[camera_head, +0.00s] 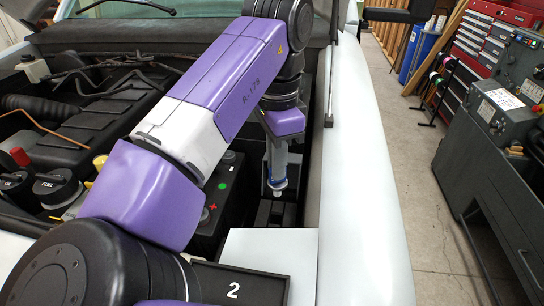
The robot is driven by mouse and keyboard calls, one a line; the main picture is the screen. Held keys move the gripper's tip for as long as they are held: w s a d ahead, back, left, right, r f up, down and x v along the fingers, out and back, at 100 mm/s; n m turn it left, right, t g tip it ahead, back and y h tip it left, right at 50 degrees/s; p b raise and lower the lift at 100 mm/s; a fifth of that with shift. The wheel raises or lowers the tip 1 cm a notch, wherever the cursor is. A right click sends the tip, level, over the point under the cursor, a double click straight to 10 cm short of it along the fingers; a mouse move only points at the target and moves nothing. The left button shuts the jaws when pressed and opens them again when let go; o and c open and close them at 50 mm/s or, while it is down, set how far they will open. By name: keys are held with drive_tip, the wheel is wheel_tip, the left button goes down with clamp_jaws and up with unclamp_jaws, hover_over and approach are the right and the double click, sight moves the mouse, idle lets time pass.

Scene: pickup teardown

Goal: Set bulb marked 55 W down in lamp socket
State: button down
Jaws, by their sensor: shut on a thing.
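My gripper (277,181) points down inside the engine bay, close to the fender's inner side. It is shut on a small pale piece, probably the bulb (278,192), whose marking cannot be read from here. The piece is mostly hidden by the fingers. Below it are dark box-like parts (270,213) in a narrow gap beside the battery. The lamp socket cannot be made out clearly among these parts. I cannot tell whether the bulb touches anything below.
The black battery (209,222) with a red plus mark stands left of my gripper. The white fender (355,200) runs along the right. A dark tray marked 2 (240,285) and a white panel (270,250) lie in front. Engine parts fill the left.

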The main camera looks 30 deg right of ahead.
sight(276, 194)
drive_tip(key=shift+f+b, duration=4.35)
drive_tip(key=shift+f, duration=0.85)
drive_tip(key=c, duration=1.4)
unclamp_jaws()
drive_tip(key=shift+r+b, duration=0.45)
drive_tip(key=shift+r, duration=3.45)
